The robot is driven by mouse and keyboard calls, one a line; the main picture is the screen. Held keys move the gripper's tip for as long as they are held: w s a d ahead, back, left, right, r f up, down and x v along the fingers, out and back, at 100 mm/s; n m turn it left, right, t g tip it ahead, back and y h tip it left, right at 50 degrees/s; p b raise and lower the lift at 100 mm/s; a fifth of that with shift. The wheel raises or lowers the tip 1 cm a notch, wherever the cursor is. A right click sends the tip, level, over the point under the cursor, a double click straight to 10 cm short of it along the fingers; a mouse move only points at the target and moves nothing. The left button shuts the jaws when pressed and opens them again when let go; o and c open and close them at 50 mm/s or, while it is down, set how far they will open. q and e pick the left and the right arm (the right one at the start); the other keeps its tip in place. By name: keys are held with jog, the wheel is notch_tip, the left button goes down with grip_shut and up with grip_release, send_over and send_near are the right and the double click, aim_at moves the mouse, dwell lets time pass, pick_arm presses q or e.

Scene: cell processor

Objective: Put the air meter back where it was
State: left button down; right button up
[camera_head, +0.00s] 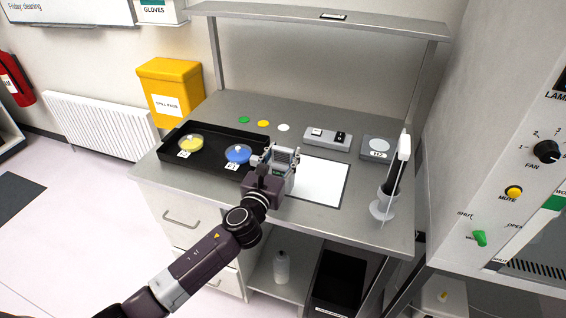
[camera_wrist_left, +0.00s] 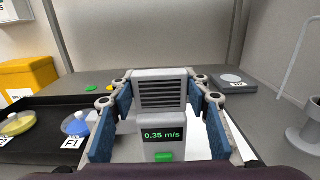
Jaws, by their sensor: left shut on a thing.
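The air meter (camera_wrist_left: 160,117) is a light grey device with a slatted grille on top, a dark display reading 0.35 m/s and a green button. In the left wrist view it stands upright between the blue pads of my left gripper (camera_wrist_left: 160,112), which is shut on it. In the head view the left gripper (camera_head: 275,168) holds the meter (camera_head: 284,156) between the black tray and the white sheet. The gripper hides part of the meter, and I cannot tell whether its base touches the bench. My right gripper is not in view.
The black tray (camera_head: 205,174) holds a yellow dish (camera_head: 191,143) and a blue dish (camera_head: 238,154). A white sheet (camera_head: 320,183) lies to the right. Green, yellow and white discs, a grey switch box (camera_head: 327,137), a grey plate (camera_head: 377,153) and an upright stand (camera_head: 383,209) occupy the bench.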

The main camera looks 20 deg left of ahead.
pick_arm(q)
jog(key=shift+f, duration=1.3)
jog(key=shift+b, duration=0.3)
jog(key=c, duration=1.5)
grip_release()
jog(key=shift+f, duration=0.15)
jog(key=o, duration=0.4)
jog(key=shift+r, duration=0.25)
jog(key=s+b, duration=0.1)
jog(key=s, duration=1.1)
jog(key=shift+a+b, duration=0.2)
jog(key=shift+b, duration=0.1)
jog(key=shift+f, duration=0.1)
